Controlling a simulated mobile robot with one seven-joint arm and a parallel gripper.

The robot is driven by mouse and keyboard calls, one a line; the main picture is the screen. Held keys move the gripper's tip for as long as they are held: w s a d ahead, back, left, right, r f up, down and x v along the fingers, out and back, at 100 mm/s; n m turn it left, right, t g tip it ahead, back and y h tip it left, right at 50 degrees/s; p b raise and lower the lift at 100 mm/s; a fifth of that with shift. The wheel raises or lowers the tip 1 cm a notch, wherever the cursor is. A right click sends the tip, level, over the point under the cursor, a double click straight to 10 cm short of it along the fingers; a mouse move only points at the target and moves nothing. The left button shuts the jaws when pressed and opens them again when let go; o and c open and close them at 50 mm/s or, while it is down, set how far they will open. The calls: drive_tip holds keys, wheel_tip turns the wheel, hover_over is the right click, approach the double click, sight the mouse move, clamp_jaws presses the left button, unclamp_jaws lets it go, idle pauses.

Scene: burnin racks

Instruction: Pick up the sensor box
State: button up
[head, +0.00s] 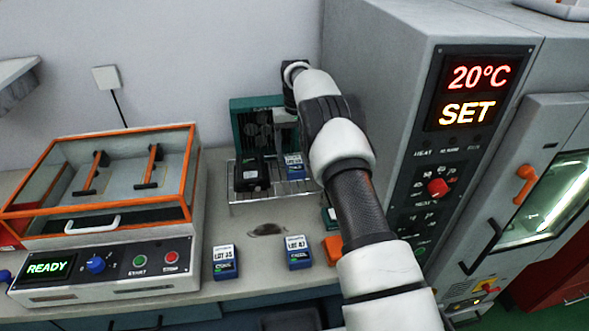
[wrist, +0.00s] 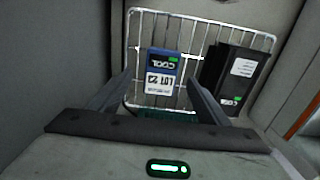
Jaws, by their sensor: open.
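A blue sensor box (wrist: 163,72) with a white lot label and a green "COOL" mark sits on a wire rack (wrist: 205,22) in the wrist view. My gripper (wrist: 158,80) is open, with one finger on each side of the box's near part; I cannot tell whether they touch it. In the head view the rack (head: 240,210) stands at the back of the bench, with this blue box (head: 295,167) on its right part. My arm reaches over there, and my fingers are not clear in that view.
A black unit (head: 252,175) stands on the rack beside the box, also in the wrist view (wrist: 236,80). Two more blue boxes, LOT 35 (head: 225,262) and LOT 47 (head: 298,252), stand at the bench front. An orange-framed machine (head: 105,270) is left; a grey chamber (head: 400,110) is right.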

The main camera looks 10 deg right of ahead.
sight(295, 165)
drive_tip(key=shift+s+a+f, duration=0.15)
drive_tip(key=shift+f, duration=2.55)
drive_tip(key=c, duration=1.2)
drive_tip(key=shift+r, duration=0.15)
drive_tip(key=shift+c, duration=0.8)
